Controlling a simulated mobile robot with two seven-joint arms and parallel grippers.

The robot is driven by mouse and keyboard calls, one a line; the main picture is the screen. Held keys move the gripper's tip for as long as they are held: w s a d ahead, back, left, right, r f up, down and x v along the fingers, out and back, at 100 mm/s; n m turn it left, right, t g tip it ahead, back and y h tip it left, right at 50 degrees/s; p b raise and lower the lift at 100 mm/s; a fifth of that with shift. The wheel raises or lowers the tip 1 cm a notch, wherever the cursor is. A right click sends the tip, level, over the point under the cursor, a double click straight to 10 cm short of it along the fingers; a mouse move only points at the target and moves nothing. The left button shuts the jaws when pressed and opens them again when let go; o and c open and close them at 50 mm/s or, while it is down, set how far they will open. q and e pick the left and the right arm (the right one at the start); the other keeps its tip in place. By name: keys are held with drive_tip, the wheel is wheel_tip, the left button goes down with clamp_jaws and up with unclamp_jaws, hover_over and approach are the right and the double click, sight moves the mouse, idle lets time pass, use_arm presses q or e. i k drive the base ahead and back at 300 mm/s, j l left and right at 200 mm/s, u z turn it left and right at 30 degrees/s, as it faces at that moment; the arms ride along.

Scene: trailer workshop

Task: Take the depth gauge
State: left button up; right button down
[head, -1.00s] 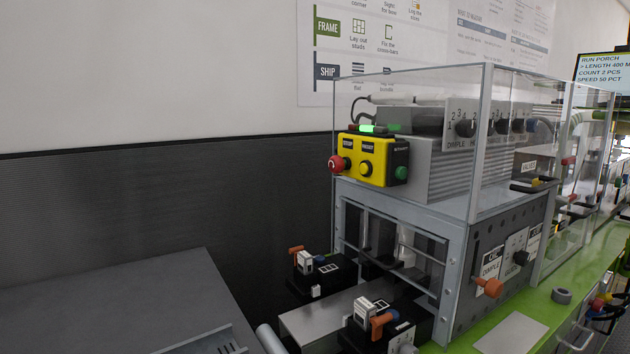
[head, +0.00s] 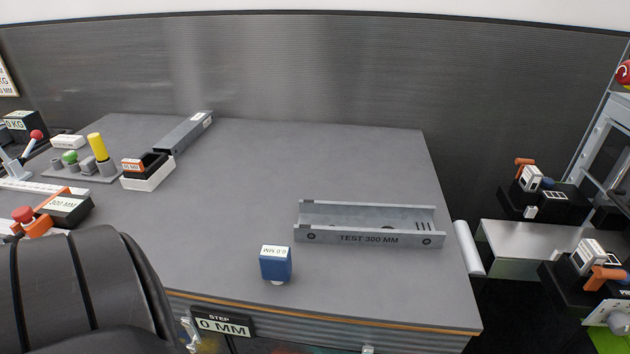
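A small blue block-shaped gauge (head: 276,267), which looks like the depth gauge, stands near the front edge of the grey bench top (head: 238,218). Its white label reads "0.0 MM" upside down, and a pale tip shows under it. A grey metal channel (head: 368,238) marked "TEST 300 MM" lies behind it to the right, apart from it. A black ribbed arm part of mine fills the lower left and hides that bench corner. Neither of my grippers is in view.
At the left are a white-and-black box (head: 148,178), a plate with knobs (head: 88,165), a "300 MM" unit (head: 68,208) and another metal channel (head: 184,132). The bench middle is clear. A machine with black blocks (head: 540,203) stands across a gap at the right.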

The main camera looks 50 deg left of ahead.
sight(274, 261)
drive_tip(key=j+u, duration=0.2)
drive_tip(key=u, duration=1.55)
drive_tip(key=i+l, duration=0.05)
